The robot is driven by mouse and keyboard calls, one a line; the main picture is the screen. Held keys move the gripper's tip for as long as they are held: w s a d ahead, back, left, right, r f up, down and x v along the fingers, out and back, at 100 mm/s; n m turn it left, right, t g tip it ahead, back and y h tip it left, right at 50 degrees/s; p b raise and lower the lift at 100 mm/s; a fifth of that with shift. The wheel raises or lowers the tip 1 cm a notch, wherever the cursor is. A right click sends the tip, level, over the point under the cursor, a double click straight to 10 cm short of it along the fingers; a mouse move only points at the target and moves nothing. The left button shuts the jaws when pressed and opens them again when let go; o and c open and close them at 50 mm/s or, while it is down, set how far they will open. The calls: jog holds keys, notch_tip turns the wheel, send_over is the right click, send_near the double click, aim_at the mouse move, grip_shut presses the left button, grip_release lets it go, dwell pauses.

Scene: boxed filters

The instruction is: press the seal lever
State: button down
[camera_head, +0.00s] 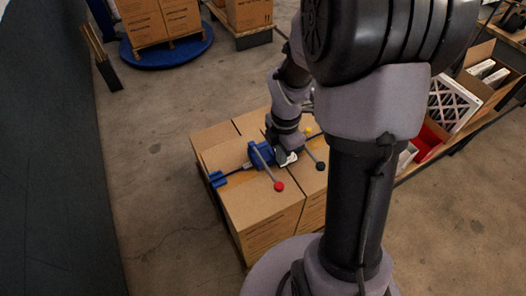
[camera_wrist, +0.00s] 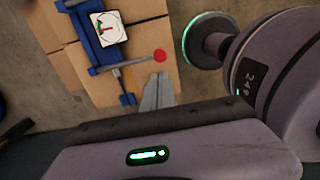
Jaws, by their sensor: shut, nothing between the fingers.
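A blue strapping tool (camera_head: 262,155) sits on top of the cartons; the wrist view shows its blue body (camera_wrist: 88,38) and a white dial (camera_wrist: 108,28) with a red and green face. A grey lever ending in a red ball knob (camera_head: 279,186) slants toward the front; the knob also shows in the wrist view (camera_wrist: 160,55). A second lever has a dark knob (camera_head: 320,166), and a yellow knob (camera_head: 308,131) shows behind. No readable label says which is the seal lever. My gripper (camera_wrist: 159,76) is shut and empty, its tips just below the red knob in the picture, apparently apart from it.
The cartons (camera_head: 262,205) form a block with a flat top, partly hidden by my arm. At right stands a bench with open boxes and a pleated filter (camera_head: 453,103). More cartons (camera_head: 160,18) stand at the back on a blue round base (camera_head: 168,52). The floor at left is mostly clear.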

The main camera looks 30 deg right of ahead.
aim_at(279, 185)
jog(key=shift+d, duration=0.15)
notch_tip(279, 185, down, 14)
jog(key=b, duration=0.6)
